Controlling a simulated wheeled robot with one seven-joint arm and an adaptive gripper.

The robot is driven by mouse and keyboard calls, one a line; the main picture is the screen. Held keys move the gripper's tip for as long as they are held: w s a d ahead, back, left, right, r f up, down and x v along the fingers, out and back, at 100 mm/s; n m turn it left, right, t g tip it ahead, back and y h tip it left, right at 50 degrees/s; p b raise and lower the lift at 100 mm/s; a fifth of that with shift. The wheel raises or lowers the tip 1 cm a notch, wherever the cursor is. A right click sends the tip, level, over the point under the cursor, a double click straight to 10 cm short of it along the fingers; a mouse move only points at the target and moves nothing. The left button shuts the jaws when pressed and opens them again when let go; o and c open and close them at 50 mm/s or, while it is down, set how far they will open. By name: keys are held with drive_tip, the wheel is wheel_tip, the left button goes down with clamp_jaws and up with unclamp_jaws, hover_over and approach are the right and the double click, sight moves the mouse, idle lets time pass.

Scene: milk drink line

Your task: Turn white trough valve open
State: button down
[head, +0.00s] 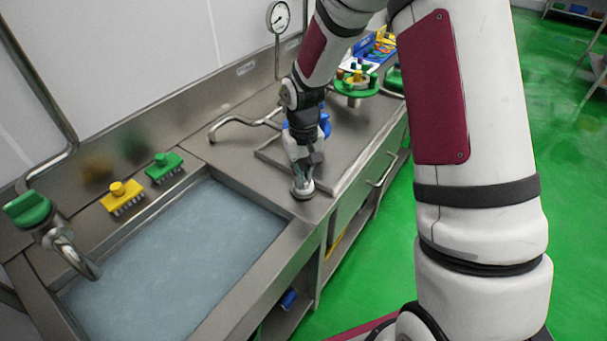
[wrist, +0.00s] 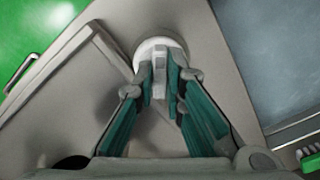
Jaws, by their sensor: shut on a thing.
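The white trough valve (head: 302,191) stands on the steel counter at the right end of the water-filled trough (head: 190,265). In the wrist view its round white base (wrist: 152,45) shows beyond my fingertips, with a narrow upright pale handle on it. My gripper (wrist: 169,88) is shut on this handle, with one green-padded finger on each side. In the head view my gripper (head: 304,165) comes down on the valve from above, and the arm hides much of the handle.
Yellow (head: 122,198) and green (head: 164,167) brushes lie on the trough's back ledge. A green-handled tap (head: 28,209) stands at the left. A raised steel frame (head: 270,155) borders the counter beside the valve. A round green stand (head: 355,86) is farther back.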

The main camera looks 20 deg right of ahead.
drive_tip(key=n+p, duration=0.1)
drive_tip(key=n, duration=0.6)
idle(0.7)
drive_tip(key=c, duration=1.7)
unclamp_jaws()
drive_tip(key=shift+o, duration=0.2)
wheel_tip(320, 180, up, 12)
